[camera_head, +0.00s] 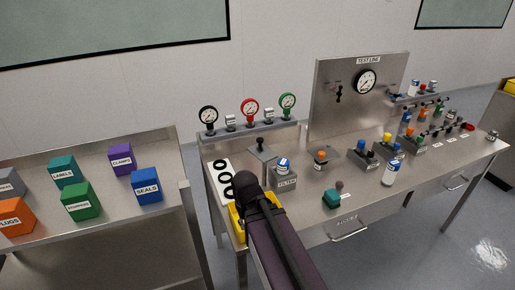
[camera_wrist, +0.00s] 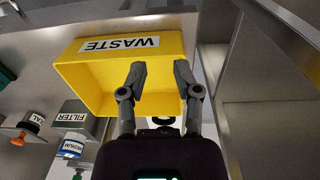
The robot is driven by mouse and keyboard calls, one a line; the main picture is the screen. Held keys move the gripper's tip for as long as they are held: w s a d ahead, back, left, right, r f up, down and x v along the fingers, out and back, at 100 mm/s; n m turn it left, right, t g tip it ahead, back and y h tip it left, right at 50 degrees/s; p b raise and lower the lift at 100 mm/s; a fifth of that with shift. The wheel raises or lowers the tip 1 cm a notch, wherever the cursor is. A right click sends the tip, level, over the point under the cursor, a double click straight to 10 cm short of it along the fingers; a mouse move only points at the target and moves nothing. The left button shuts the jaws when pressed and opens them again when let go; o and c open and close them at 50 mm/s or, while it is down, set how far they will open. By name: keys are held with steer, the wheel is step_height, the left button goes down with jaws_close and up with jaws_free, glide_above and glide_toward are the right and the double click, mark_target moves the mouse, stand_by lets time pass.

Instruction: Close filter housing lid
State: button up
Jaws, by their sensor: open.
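The grey filter housing (camera_head: 285,184), labelled FILTER, stands on the steel bench. A white and blue filter (camera_head: 284,166) shows at its top; whether it is seated inside I cannot tell. A grey plate with a black knob (camera_head: 262,152), seemingly the raised lid, stands behind the housing. In the wrist view the housing (camera_wrist: 68,120) and the filter marked MEDIUM (camera_wrist: 71,150) are at the left, with a dark knob below. My gripper (camera_wrist: 160,78) is open and empty, its fingers in front of the yellow waste bin, left of the housing in the head view, where my arm hides the fingers.
The yellow waste bin (camera_wrist: 85,75) is beside my gripper at the bench's front left. A white panel with black rings (camera_head: 220,180) lies behind it. Gauges (camera_head: 249,108) line the back. Right of the housing are knobbed blocks and a white bottle (camera_head: 390,172). A green-topped item (camera_head: 332,199) sits near the front edge.

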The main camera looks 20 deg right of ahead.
steer(key=w+d+h, duration=0.1)
steer(key=w, duration=0.1)
steer(key=w+d+f+t+h+b, duration=0.1)
steer(key=w, duration=0.1)
steer(key=w+d+t+h+b, duration=0.1)
steer(key=w+d, duration=0.1)
steer(key=shift+w+f+n, duration=0.15)
steer(key=shift+w+n, duration=0.15)
steer(key=shift+w, duration=0.1)
jaws_close()
steer(key=w+r+n+t+h+b, duration=0.3)
steer(key=w+r+n+t, duration=0.1)
steer(key=w, duration=0.6)
steer(key=w+r+n+t+h+b, duration=0.3)
steer(key=w+t, duration=0.4)
steer(key=w, duration=0.4)
steer(key=shift+r+n+h+b, duration=0.4)
steer(key=shift+r+n+b, duration=0.3)
steer(key=shift+n, duration=0.3)
steer(key=shift+d, duration=0.15)
